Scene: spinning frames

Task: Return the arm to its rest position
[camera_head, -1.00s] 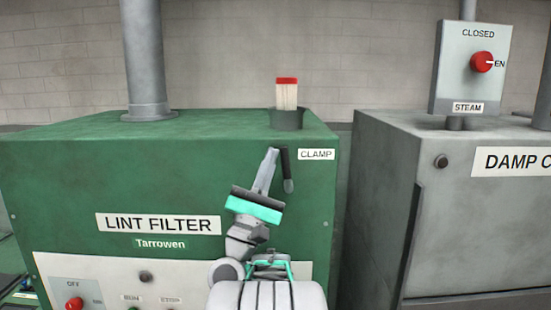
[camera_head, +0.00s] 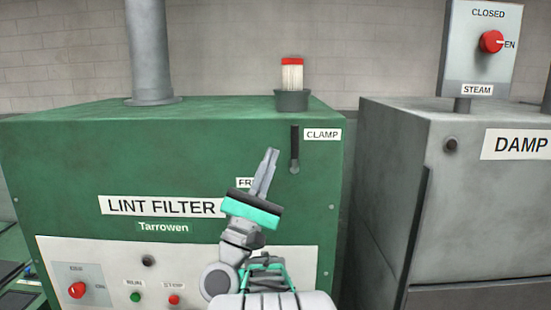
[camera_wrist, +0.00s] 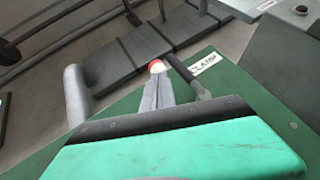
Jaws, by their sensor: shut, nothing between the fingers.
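My gripper (camera_head: 270,158) is raised in front of the green lint filter machine (camera_head: 60,155), with its fingers together and nothing between them. In the head view its tips are left of the black clamp lever (camera_head: 295,150) and look apart from it.
A grey machine (camera_head: 385,180) labelled DAMP stands to the right, with a steam switch box (camera_head: 480,45) above it. A thick grey pipe (camera_head: 150,55) rises from the green machine. The green machine's control panel (camera_head: 200,265) has buttons and a red knob.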

